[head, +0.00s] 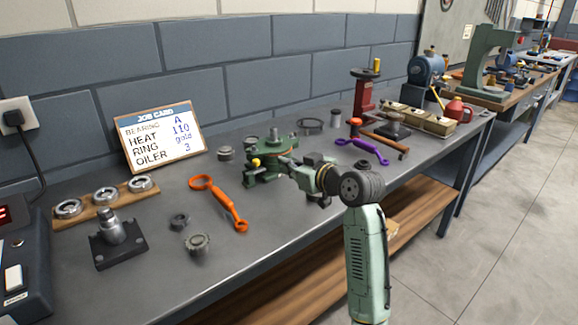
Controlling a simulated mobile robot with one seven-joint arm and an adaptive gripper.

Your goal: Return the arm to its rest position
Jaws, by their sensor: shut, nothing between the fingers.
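My arm rises from the lower right of the head view and bends left over the bench. My gripper (287,161) is at the arm's end, shut and empty, close to the right side of a green casing (264,172) with a yellow knob. I cannot tell whether it touches the casing. The arm hides part of the bench behind it.
The grey workbench (140,285) carries an orange wrench (222,203), a purple wrench (362,149), a hammer (385,142) and loose rings. A job card (160,135) and a wooden board with three rings (70,217) stand left. Bare floor (480,230) lies right.

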